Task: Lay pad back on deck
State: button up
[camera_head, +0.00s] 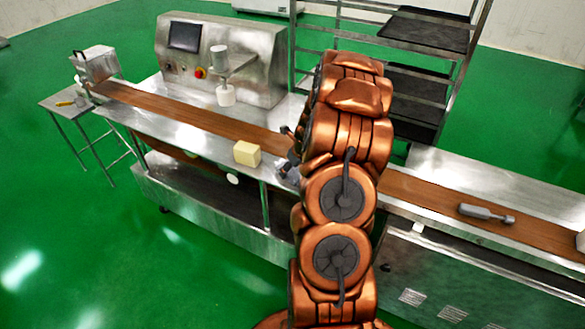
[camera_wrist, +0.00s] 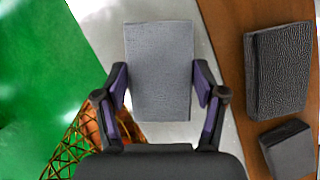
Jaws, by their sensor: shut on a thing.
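The pad (camera_wrist: 160,72) is a grey, textured rectangular block in the wrist view. My gripper (camera_wrist: 161,88) is shut on it, one finger on each long side. Its far end sticks out beyond the fingertips. The pale metal deck (camera_wrist: 222,85) shows beyond the pad; I cannot tell if the pad touches it. In the head view my gripper (camera_head: 288,160) is over the deck (camera_head: 190,131), on the near side of the brown belt. My arm hides much of that spot, so the pad is not clear there.
A yellow block (camera_head: 246,154) sits on the deck left of my gripper. Two dark blocks, one large (camera_wrist: 279,70) and one small (camera_wrist: 288,149), lie on the belt (camera_wrist: 230,40) at right. A grey metal tool (camera_head: 485,214) lies on the belt farther right. Green floor lies beyond the deck's near edge.

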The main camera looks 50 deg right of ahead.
jog(key=shift+f, duration=0.25)
jog(key=shift+f, duration=0.1)
jog(key=o, duration=1.1)
